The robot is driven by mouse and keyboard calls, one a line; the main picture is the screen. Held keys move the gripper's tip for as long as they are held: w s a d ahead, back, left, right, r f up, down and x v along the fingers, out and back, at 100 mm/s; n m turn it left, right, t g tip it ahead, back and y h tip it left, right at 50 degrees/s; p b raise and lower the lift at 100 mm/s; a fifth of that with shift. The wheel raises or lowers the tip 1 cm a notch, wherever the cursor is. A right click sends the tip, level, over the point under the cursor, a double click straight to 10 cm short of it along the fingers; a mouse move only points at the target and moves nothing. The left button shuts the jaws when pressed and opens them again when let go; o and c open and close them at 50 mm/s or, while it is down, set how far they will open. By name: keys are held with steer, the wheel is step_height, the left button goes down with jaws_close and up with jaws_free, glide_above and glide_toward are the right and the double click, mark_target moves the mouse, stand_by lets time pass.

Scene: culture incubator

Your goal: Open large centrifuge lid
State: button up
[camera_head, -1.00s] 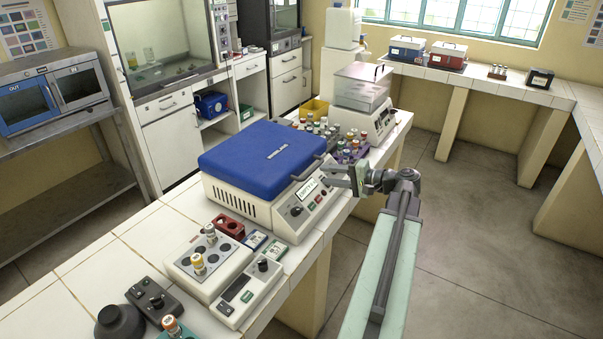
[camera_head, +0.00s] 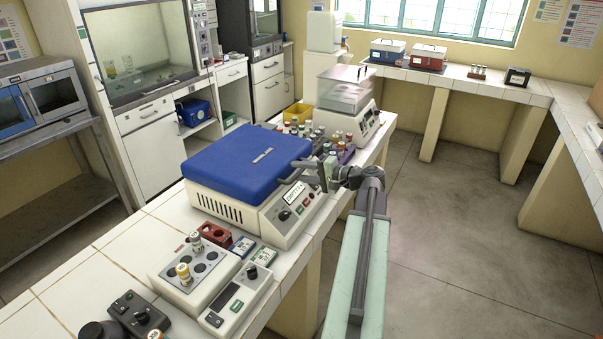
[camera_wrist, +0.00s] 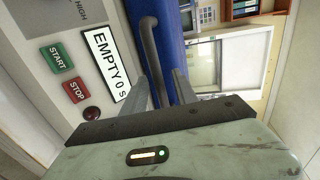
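The large centrifuge (camera_head: 240,207) stands on the tiled bench with its blue lid (camera_head: 245,160) shut. In the wrist view, its front panel shows green START and red STOP buttons and a display (camera_wrist: 108,63) reading "EMPTY 0 s". A grey bar handle (camera_wrist: 149,45) stands out from the front edge of the blue lid (camera_wrist: 170,35). My gripper (camera_wrist: 162,92) is open at the handle, one finger to each side of the bar. Contact with the bar cannot be told. In the head view my gripper (camera_head: 316,172) is at the lid's front right edge, covering part of the handle.
Several capped tubes (camera_head: 343,152) stand right behind the centrifuge, close to my gripper. Beyond them is a device with a clear cover (camera_head: 345,90). A tube block (camera_head: 205,262) and a red rack (camera_head: 214,234) sit in front. The floor (camera_head: 450,230) to the right is clear.

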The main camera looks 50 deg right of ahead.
jaws_close()
stand_by(1.4)
